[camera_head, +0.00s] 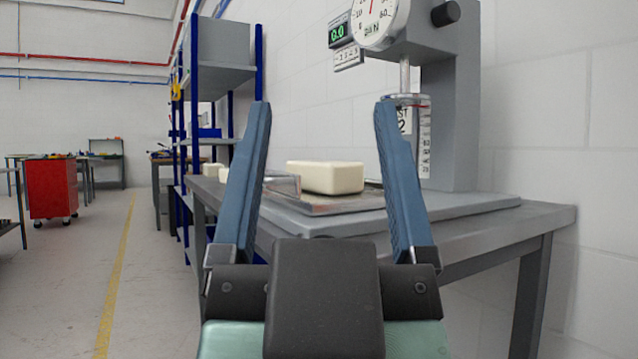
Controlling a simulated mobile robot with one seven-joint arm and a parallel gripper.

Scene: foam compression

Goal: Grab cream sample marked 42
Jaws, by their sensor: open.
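A cream block (326,177) lies on a metal plate (334,204) on the test machine's base. It shows between my gripper's fingers, farther off. No number can be read on it. A smaller pale block (212,170) shows farther back on the table, left of the left finger. My gripper (322,103) is open and empty, its two blue fingers wide apart and pointing toward the table. The fingers hide parts of the table and the machine.
The grey press (456,110) with a dial gauge (376,18) stands on the grey table (548,215) against the white wall. Blue shelving (222,75) stands behind. Open floor lies left, with a red cabinet (51,187).

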